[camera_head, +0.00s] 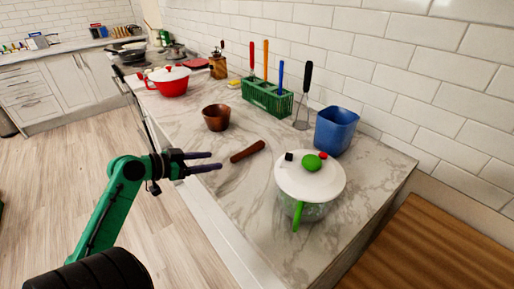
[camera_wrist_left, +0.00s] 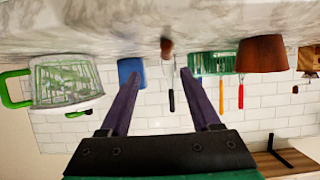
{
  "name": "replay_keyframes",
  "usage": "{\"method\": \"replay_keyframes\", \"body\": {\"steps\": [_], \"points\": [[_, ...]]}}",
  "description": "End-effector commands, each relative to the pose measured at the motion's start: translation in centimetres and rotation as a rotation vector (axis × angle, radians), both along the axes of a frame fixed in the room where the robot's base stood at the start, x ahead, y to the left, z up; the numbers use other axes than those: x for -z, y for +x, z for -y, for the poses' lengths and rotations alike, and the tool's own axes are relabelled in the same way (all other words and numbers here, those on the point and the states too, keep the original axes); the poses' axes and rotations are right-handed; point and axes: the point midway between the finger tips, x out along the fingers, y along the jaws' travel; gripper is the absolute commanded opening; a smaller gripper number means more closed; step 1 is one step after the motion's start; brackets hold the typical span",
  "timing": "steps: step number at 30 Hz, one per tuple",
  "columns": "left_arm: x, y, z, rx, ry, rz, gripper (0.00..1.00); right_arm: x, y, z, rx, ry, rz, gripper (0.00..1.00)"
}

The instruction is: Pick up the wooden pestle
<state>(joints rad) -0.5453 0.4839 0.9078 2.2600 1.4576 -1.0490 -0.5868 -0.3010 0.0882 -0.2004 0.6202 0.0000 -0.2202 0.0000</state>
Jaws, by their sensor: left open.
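The wooden pestle (camera_head: 248,151) is a short reddish-brown stick lying on the marble counter (camera_head: 190,122). My left gripper (camera_head: 216,161) is open and empty at the counter's front edge, with its two dark fingers pointing toward the near end of the pestle, a small gap short of it. In the left wrist view, which is upside down, the pestle (camera_wrist_left: 167,46) shows nearly end-on, ahead between the open fingers of the left gripper (camera_wrist_left: 161,74). My right gripper is not in view.
A brown wooden cup (camera_head: 216,118) stands behind the pestle. A white-lidded pot (camera_head: 322,187) with green handles is to its right. A green utensil rack (camera_head: 262,99) and blue container (camera_head: 336,131) stand near the wall. A red pot (camera_head: 171,86) is farther left.

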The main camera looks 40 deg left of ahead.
Motion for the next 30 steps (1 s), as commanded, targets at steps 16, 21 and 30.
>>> {"method": "replay_keyframes", "body": {"steps": [16,21,30], "points": [[3.8,9.4,2.2,-0.005,-0.003,0.001,0.64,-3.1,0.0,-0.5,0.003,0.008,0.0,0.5],[4.4,9.9,2.3,-0.005,0.0,0.0,0.64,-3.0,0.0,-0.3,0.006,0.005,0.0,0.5],[4.5,9.9,2.3,-0.006,-0.001,0.0,0.0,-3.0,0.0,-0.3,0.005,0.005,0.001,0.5]]}}
